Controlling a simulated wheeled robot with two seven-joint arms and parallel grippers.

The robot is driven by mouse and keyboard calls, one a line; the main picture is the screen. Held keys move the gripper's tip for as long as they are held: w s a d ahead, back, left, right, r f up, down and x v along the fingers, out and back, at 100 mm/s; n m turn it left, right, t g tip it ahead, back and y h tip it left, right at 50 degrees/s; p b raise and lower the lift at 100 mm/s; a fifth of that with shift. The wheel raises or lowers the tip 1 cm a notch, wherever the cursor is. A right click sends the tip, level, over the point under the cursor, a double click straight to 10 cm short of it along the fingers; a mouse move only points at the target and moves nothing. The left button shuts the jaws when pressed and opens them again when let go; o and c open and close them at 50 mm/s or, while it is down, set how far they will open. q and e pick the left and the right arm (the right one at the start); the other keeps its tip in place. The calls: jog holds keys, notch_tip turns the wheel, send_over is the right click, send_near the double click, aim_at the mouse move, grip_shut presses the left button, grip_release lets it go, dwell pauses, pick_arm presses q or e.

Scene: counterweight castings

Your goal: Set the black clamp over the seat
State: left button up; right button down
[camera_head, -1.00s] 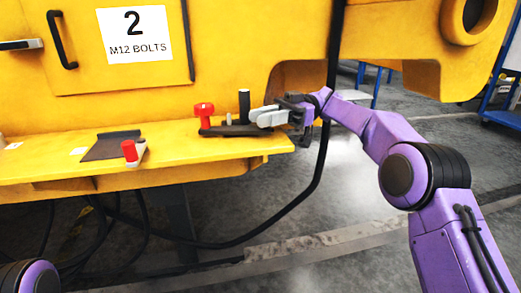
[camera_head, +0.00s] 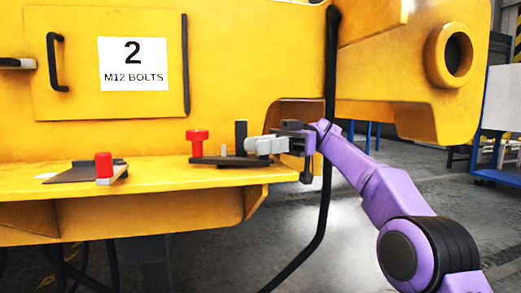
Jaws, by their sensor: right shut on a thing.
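The black clamp (camera_head: 240,138) shows as a dark upright post at the right end of the yellow ledge. A low dark plate (camera_head: 215,161) lies at its foot, and I cannot tell where clamp and plate divide. A red knob (camera_head: 197,136) on a stem rises from the plate's left end, with a small pale peg (camera_head: 224,150) between knob and post. My right gripper (camera_head: 252,146) reaches in from the right, its light grey fingers shut on the black clamp; the grip is partly hidden. I cannot make out the seat clearly. My left gripper is out of view.
The yellow ledge (camera_head: 150,178) ends just right of the dark plate. A red-handled piece (camera_head: 104,167) and a dark flat plate (camera_head: 70,174) lie farther left. A black cable (camera_head: 328,190) hangs close to my right gripper. The yellow body stands behind.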

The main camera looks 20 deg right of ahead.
jog(key=c, duration=1.3)
grip_release()
jog(key=shift+d, duration=0.1)
jog(key=shift+o, duration=1.1)
jog(key=shift+d, duration=0.15)
notch_tip(320, 180, up, 3)
jog(key=p, duration=0.2)
jog(key=shift+p, duration=0.3)
jog(key=s+a+r, duration=0.2)
jog(key=s+r, duration=0.3)
jog(key=s, duration=0.1)
jog(key=s+a+r+b, duration=0.1)
jog(key=s+a+r, duration=0.1)
jog(key=s+r, duration=0.3)
jog(key=shift+s+a+b, duration=0.3)
jog(key=shift+s+a, duration=0.05)
jog(key=shift+s, duration=0.8)
